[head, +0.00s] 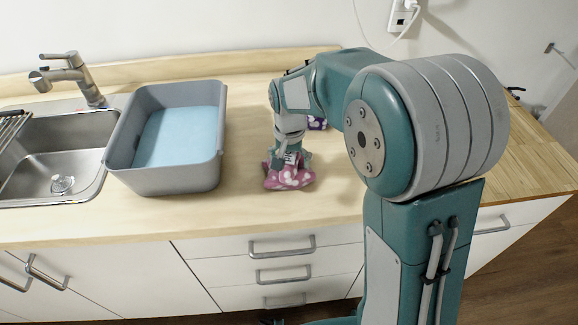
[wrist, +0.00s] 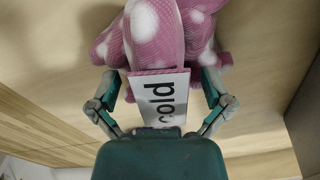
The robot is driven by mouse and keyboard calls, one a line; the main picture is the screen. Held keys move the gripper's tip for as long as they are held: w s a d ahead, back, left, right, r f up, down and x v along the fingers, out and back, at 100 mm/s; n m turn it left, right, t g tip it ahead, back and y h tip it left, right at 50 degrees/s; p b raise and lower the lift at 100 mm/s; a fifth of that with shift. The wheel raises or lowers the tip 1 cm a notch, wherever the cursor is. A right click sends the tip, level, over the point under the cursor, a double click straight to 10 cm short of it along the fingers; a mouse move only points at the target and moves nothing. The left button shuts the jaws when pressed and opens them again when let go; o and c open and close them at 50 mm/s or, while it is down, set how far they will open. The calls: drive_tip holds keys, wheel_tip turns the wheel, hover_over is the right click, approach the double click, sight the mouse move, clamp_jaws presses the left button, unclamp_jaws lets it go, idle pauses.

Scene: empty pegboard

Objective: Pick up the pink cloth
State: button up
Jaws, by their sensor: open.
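The pink cloth (head: 289,178) is a crumpled heap with white spots on the wooden counter, to the right of the grey basin. It also fills the upper middle of the wrist view (wrist: 165,38). My gripper (head: 287,161) points down right at the cloth. In the wrist view my gripper (wrist: 160,88) has its fingers apart, one on each side of the cloth's near part. A white label reading "cold" (wrist: 160,98) shows between the fingers, in front of the cloth. I cannot tell whether the fingers touch the cloth.
A grey basin (head: 165,180) with a light blue bottom stands on the counter (head: 250,215). A steel sink (head: 55,150) with a tap (head: 75,75) is at the left. A purple patterned thing (head: 317,123) lies behind my arm, partly hidden. The counter between basin and cloth is clear.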

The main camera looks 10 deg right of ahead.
sight(289, 155)
drive_tip(key=shift+f, duration=0.1)
drive_tip(key=shift+s, duration=0.1)
drive_tip(key=c, duration=1.2)
drive_tip(key=shift+c, duration=0.2)
wheel_tip(289, 155, up, 11)
drive_tip(key=shift+f, duration=0.2)
